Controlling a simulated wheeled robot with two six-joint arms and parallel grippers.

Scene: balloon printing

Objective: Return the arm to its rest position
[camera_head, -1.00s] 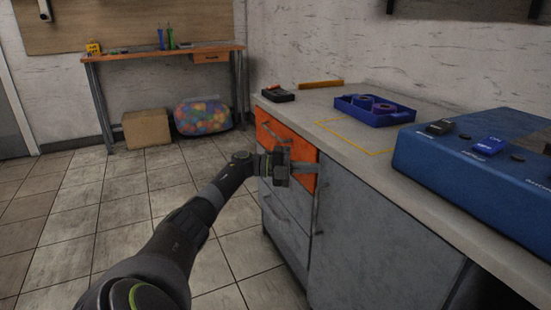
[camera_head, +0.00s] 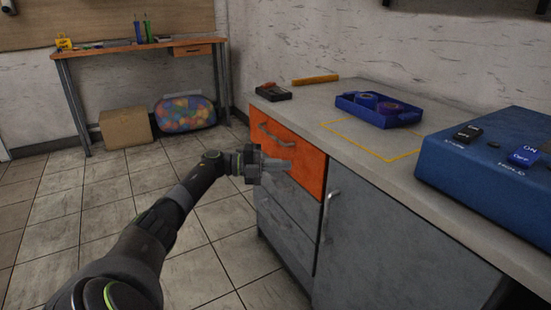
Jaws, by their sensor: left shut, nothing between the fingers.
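My left arm comes in from the bottom left and reaches out over the floor toward the counter's front. My left gripper (camera_head: 278,165) is shut and empty, in front of the orange drawer (camera_head: 300,150) of the grey cabinet. The fingers point right, toward the drawer front; I cannot tell the exact gap to it. The drawer looks closed and its handle (camera_head: 276,135) shows just above the gripper. My right gripper is not in view.
The counter (camera_head: 345,110) holds a blue tray (camera_head: 378,113) with tape rolls, a small black device (camera_head: 273,93) and a blue machine (camera_head: 495,165) at right. A cabinet door handle (camera_head: 328,208) juts out. A workbench (camera_head: 130,50), cardboard box (camera_head: 125,128) and ball bin (camera_head: 185,113) stand behind. Floor at left is clear.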

